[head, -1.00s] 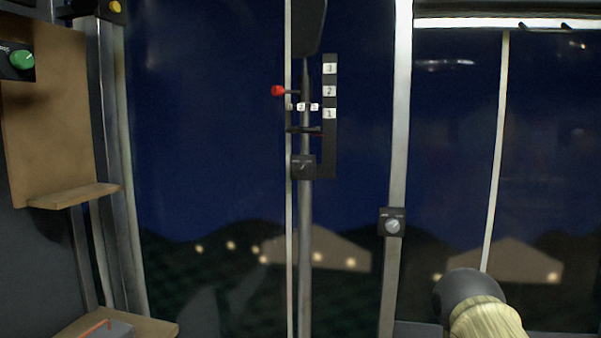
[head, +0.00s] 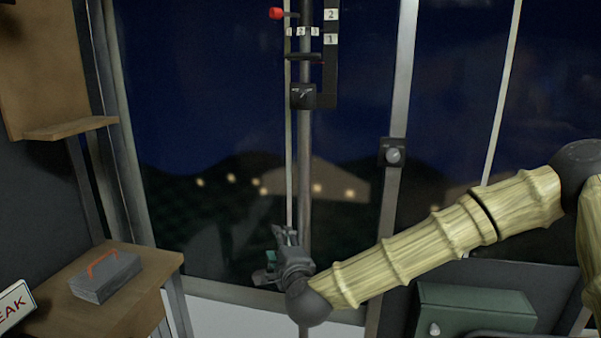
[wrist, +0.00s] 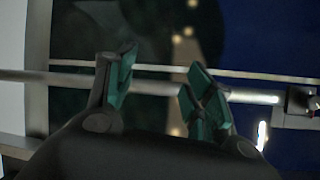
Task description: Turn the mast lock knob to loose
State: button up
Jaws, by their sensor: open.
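The mast (head: 304,190) is a grey upright pole in front of the dark window. A small black box with a knob (head: 303,95) sits on it, and its pointer is tilted; I take this as the mast lock knob, though its label is too small to read. In the wrist view the mast runs sideways, and a knob box (wrist: 302,102) shows at the right edge. My gripper (head: 279,246) is open and empty, low beside the mast and well below the knob. Its teal-padded fingers (wrist: 163,82) stand apart in the wrist view, with the mast behind them.
A second knob box (head: 393,155) is on the window post to the right. A red-tipped lever (head: 277,14) and a numbered strip (head: 331,60) are above the mast knob. A grey toolbox (head: 106,277) stands on the wooden bench at left. A green case (head: 475,308) is at lower right.

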jog(key=w+d+r+m+t+h, duration=0.1)
jog(key=w+r+m+t, duration=0.25)
jog(key=r, duration=1.15)
jog(key=m+t+h, duration=0.2)
jog(key=m+h, duration=0.1)
jog(key=m, duration=0.3)
send_near(300, 99)
jog(key=p+x, duration=0.3)
jog(key=x, duration=0.5)
jog(key=shift+w+r, duration=0.1)
jog(key=shift+w, duration=0.3)
jog(key=c, duration=1)
